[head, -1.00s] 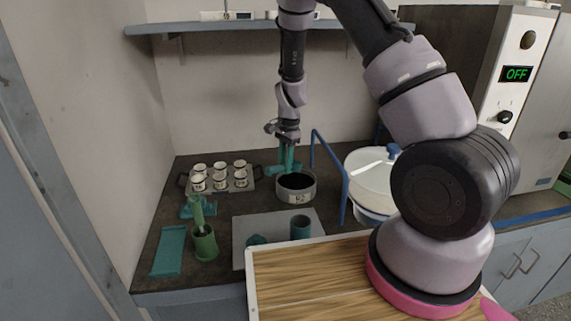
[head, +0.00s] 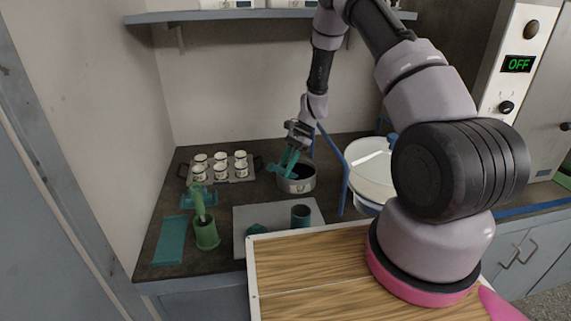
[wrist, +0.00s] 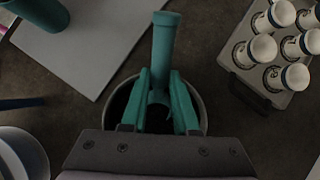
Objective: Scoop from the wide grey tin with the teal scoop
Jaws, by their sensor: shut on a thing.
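The wide grey tin (head: 299,185) stands on the dark counter, right of the cup tray, with dark contents inside. It also shows in the wrist view (wrist: 201,105), partly hidden by my gripper. My gripper (head: 292,160) is above the tin, tilted, with its teal fingers shut on the teal scoop. In the wrist view the teal scoop (wrist: 165,45) has its handle pointing up the picture between the fingers. Its lower end is over or in the tin's mouth; its bowl is mostly hidden, so I cannot tell how much it holds.
A tray of white cups (head: 238,178) stands left of the tin. A grey mat (head: 270,214) with a dark teal cup (head: 301,215) lies in front. A green holder (head: 207,235) is at left. A blue post (head: 345,190) and white-lidded vessel (head: 372,170) stand close at right.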

